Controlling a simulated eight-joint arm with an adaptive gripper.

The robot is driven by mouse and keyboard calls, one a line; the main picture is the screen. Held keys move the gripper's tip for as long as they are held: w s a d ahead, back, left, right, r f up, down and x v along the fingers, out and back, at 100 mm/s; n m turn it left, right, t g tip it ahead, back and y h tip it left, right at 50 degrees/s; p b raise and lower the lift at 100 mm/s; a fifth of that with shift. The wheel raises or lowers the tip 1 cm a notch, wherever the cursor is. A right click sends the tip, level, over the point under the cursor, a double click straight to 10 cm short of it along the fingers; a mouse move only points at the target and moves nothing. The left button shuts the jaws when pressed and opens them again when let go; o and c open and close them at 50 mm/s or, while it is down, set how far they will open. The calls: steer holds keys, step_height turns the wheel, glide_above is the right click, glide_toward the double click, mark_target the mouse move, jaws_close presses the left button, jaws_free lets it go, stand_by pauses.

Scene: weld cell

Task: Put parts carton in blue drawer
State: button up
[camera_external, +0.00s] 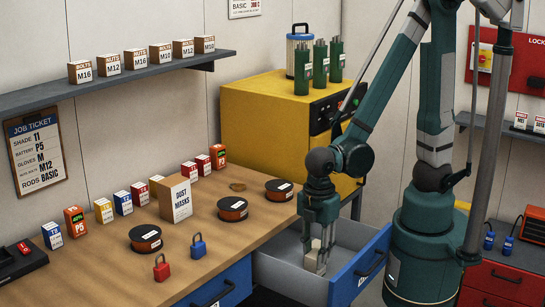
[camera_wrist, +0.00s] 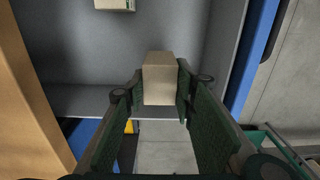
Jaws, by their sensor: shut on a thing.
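My gripper (camera_external: 317,255) points down into the open blue drawer (camera_external: 350,268), with its fingertips below the level of the drawer's rim. It is shut on a small plain beige carton (camera_external: 316,245). In the wrist view, the carton (camera_wrist: 158,78) sits between the two green finger pads of my gripper (camera_wrist: 155,95). The grey drawer interior (camera_wrist: 185,28) lies behind and around it. No label shows on the carton, and I cannot tell whether its bottom touches the drawer floor.
Another small carton (camera_wrist: 115,4) shows at the top edge of the wrist view. The wooden bench (camera_external: 120,275) borders the drawer on the left and holds padlocks, reels and several boxes. A yellow cabinet (camera_external: 260,115) stands behind. The drawer's grey floor has free room.

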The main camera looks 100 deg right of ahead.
mark_target(315, 267)
steer(key=shift+f, duration=0.5)
steer(key=shift+f, duration=0.1)
steer(key=shift+f+b, duration=0.75)
steer(key=shift+f, duration=1.2)
steer(key=shift+f, duration=0.2)
steer(key=o, duration=0.9)
steer(key=shift+r, duration=0.25)
steer(key=shift+r+p, duration=1.75)
steer(key=shift+r, duration=4.2)
